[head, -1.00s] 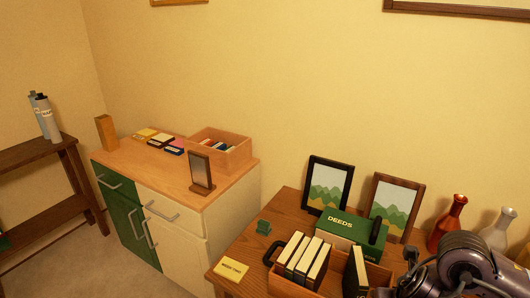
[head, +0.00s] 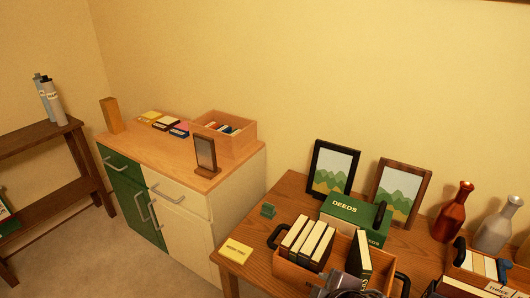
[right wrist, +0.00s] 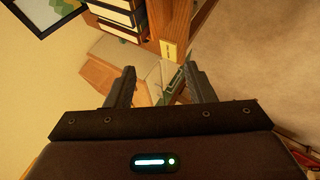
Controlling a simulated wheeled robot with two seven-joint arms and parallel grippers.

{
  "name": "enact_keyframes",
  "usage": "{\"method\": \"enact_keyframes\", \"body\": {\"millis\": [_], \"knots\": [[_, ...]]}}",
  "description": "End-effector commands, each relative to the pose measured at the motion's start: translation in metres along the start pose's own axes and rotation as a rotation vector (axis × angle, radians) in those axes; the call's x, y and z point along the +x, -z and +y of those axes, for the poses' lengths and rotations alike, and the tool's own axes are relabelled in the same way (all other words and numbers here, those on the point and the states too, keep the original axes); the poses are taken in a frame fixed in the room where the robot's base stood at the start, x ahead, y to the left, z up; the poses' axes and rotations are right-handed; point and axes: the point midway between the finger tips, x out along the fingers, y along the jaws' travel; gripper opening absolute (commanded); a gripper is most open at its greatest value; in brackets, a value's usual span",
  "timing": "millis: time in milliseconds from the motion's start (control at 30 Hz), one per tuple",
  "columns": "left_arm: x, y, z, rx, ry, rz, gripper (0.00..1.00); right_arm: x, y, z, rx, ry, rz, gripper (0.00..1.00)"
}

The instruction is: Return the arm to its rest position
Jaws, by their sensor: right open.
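My right gripper (right wrist: 159,78) shows in the right wrist view with its two fingers apart. Nothing is held between them; the cabinet and floor show beyond the gap. In the head view, only a dark grey part of my arm shows at the bottom edge, in front of the wooden crate (head: 292,272). My left gripper is in neither view.
The wooden desk (head: 232,268) bears the crate of books, a green DEEDS box (head: 340,213), two picture frames, a red-brown bottle (head: 452,212) and a grey bottle (head: 497,226). A cabinet (head: 180,228) and a dark shelf (head: 50,205) stand left, with floor between.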

Motion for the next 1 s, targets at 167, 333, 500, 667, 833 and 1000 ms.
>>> {"method": "enact_keyframes", "body": {"millis": [167, 333, 500, 667, 833, 1000], "knots": [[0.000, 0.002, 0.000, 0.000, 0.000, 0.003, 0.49, -0.009, -0.049, -0.022, 0.454, 0.072, -0.165, 0.49], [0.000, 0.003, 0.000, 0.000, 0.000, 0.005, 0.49, -0.021, -0.092, -0.049, 0.785, 0.126, -0.323, 0.49], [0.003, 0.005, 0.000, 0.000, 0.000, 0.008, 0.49, -0.017, -0.124, -0.078, 0.996, 0.163, -0.444, 0.49], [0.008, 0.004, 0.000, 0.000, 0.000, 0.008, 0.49, 0.029, -0.140, -0.099, 0.983, 0.171, -0.453, 0.49], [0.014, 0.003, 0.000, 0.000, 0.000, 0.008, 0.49, 0.081, -0.162, -0.133, 0.977, 0.186, -0.469, 0.49], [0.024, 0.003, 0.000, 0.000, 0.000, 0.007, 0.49, 0.143, -0.199, -0.189, 0.970, 0.207, -0.494, 0.49]]}}
